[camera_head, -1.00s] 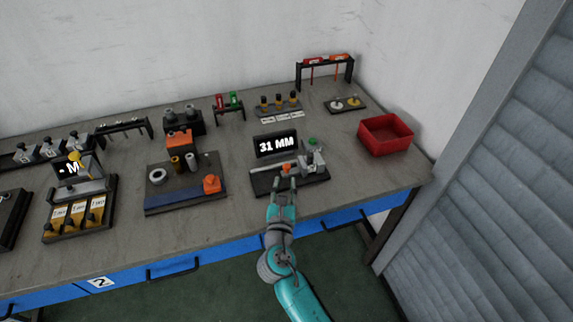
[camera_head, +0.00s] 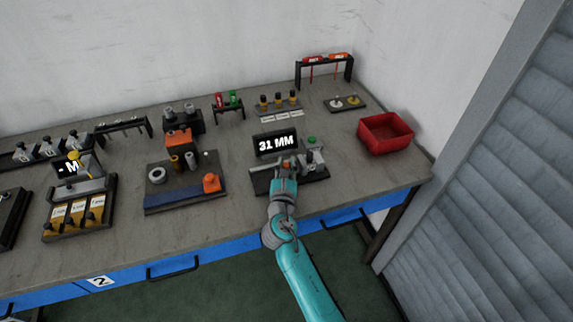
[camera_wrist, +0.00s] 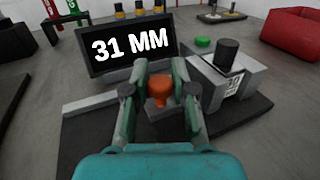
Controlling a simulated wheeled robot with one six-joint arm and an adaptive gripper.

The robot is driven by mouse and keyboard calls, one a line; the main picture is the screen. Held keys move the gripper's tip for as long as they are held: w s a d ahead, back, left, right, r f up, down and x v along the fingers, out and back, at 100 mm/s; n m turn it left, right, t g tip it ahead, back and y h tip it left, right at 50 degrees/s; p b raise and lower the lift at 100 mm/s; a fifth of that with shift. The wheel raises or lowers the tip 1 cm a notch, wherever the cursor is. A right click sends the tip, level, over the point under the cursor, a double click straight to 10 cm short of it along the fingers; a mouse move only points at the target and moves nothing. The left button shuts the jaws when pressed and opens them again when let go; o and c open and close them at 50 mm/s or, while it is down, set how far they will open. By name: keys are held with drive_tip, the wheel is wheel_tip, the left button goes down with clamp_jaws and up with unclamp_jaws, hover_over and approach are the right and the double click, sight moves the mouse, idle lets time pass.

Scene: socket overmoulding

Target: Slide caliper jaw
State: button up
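The caliper station (camera_head: 316,175) is a dark base on the bench with a grey rail. Its display (camera_head: 276,144) reads 31 MM and also shows in the wrist view (camera_wrist: 131,45). The orange knob (camera_wrist: 163,90) of the sliding jaw stands between the two fingers of my gripper (camera_wrist: 158,95). In the head view my gripper (camera_head: 284,174) covers most of the knob. The fingers are spread on either side of the knob; a gap appears to remain. Right of the knob is a grey block with a dark cylinder (camera_wrist: 227,54) and a small marked label.
A green button (camera_wrist: 203,42) sits behind the block. A red bin (camera_head: 385,133) stands to the right. A board with an orange block and blue strip (camera_head: 186,194) lies to the left. Racks with tools stand along the wall. Bench between station and bin is clear.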

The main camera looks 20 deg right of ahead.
clamp_jaws()
drive_tip(key=shift+a, duration=1.65)
drive_tip(key=o, duration=0.6)
unclamp_jaws()
drive_tip(key=shift+a, duration=0.1)
drive_tip(key=shift+o, duration=0.2)
drive_tip(key=v, duration=1.2)
